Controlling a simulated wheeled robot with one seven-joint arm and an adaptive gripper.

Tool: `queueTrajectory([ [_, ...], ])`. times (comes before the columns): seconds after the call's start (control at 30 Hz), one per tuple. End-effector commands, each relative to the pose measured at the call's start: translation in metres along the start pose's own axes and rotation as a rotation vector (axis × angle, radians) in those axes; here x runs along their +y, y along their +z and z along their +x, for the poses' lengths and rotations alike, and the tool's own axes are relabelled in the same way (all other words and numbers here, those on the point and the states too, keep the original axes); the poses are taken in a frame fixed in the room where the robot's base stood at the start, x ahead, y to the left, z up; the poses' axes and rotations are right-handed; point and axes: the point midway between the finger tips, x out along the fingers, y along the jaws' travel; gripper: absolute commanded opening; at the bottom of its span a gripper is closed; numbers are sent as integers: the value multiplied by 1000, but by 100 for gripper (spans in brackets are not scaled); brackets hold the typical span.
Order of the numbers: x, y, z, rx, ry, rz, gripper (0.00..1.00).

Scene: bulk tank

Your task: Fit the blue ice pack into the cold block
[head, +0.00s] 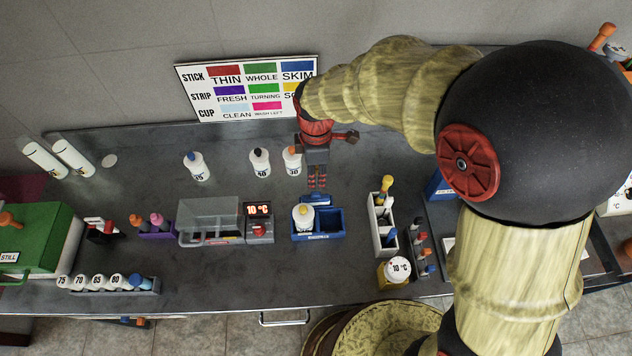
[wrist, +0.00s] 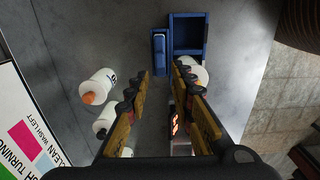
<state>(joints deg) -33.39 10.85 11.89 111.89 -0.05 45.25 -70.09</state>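The blue ice pack (head: 316,199) is a small slab on the counter, just behind the blue cold block. In the wrist view the ice pack (wrist: 158,52) lies alongside the cold block (wrist: 187,16), separate from its compartments. My gripper (head: 317,183) points down, above and just behind the ice pack. In the wrist view my gripper (wrist: 160,75) is open, with a clear gap between its fingers and nothing held.
A grey box with a clear lid (head: 208,219) and a 10 °C display unit (head: 259,228) stand left of the cold block. A white rack (head: 382,222) stands to its right. White bottles (head: 260,163) stand behind. A sign (head: 248,88) leans at the wall.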

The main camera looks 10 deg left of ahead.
Motion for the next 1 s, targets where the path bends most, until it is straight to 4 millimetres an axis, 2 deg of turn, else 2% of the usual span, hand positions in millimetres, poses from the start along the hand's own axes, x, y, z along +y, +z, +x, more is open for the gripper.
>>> queueTrajectory([
  [0.13,0,0,-14,0,1,0,24],
  [0.43,0,1,-19,0,0,3,24],
  [0.53,-1,9,-28,5,13,45,24],
  [0.67,-8,40,-62,24,60,214,24],
  [0.77,-22,75,-96,49,112,415,24],
  [0.9,-52,121,-138,92,183,709,24],
  [1.0,-77,150,-161,128,234,917,24],
])
